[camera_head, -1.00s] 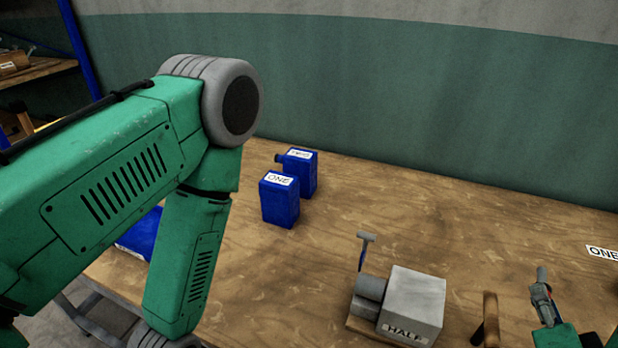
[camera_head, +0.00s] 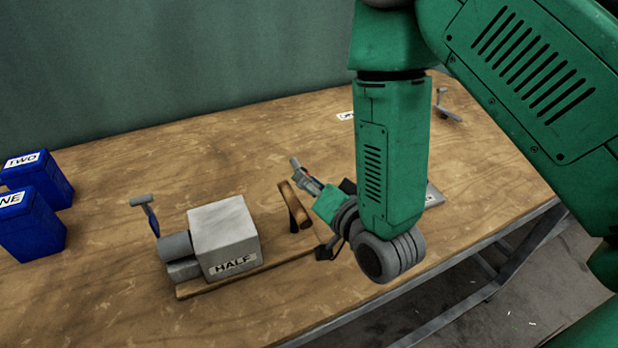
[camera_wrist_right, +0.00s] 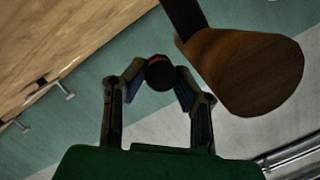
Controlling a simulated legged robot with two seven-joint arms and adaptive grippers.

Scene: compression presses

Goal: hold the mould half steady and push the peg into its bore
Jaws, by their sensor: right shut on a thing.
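The mould half, a grey block (camera_head: 224,235) labelled HALF, sits on a wooden board (camera_head: 285,257) on the bench. In the right wrist view the fingertips (camera_wrist_right: 160,85) close around a dark round end with a red band (camera_wrist_right: 158,62). The bore cannot be made out. My left gripper is out of view.
A wooden handle (camera_head: 294,206) stands close beside my right gripper; a wooden piece (camera_wrist_right: 250,72) looms in the wrist view. A blue-shafted T-handle (camera_head: 148,212) rises left of the block. Blue containers (camera_head: 30,222) stand far left. The bench behind the block is clear.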

